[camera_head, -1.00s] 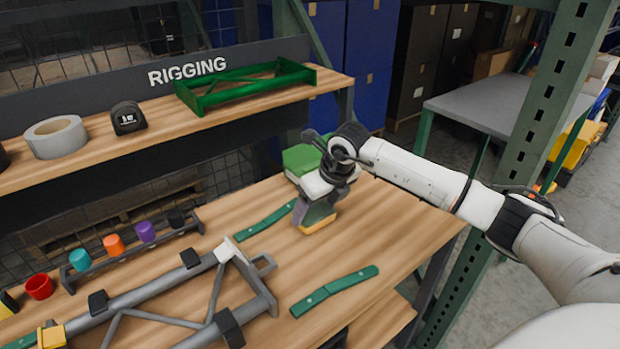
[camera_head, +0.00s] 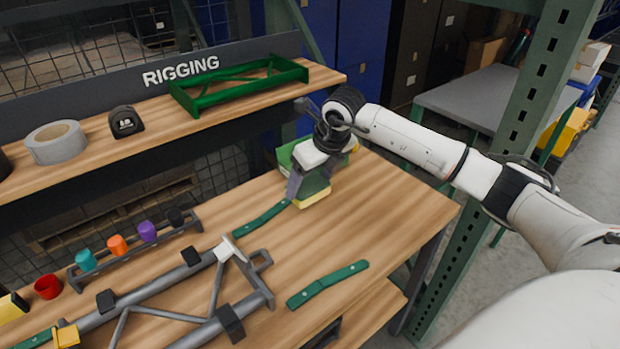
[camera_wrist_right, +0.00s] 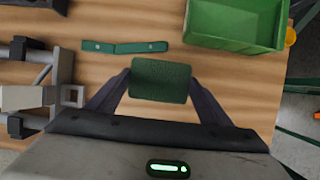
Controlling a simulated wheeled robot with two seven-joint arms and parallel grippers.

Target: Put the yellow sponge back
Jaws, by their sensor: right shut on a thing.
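The yellow sponge (camera_head: 313,197) has a green pad on top and a yellow lower part. My right gripper (camera_head: 309,186) is shut on it, one finger on each side. In the right wrist view the sponge's green top (camera_wrist_right: 161,80) fills the space between the fingertips. The sponge is over the right part of the wooden table, and I cannot tell how high. A green open bin (camera_head: 284,152) is just behind it in the head view, partly hidden by my gripper; in the wrist view the bin (camera_wrist_right: 235,40) lies ahead and to the right, apart from the sponge. My left gripper is not in view.
A shelf above holds tape (camera_head: 56,143) and a green frame (camera_head: 240,86).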

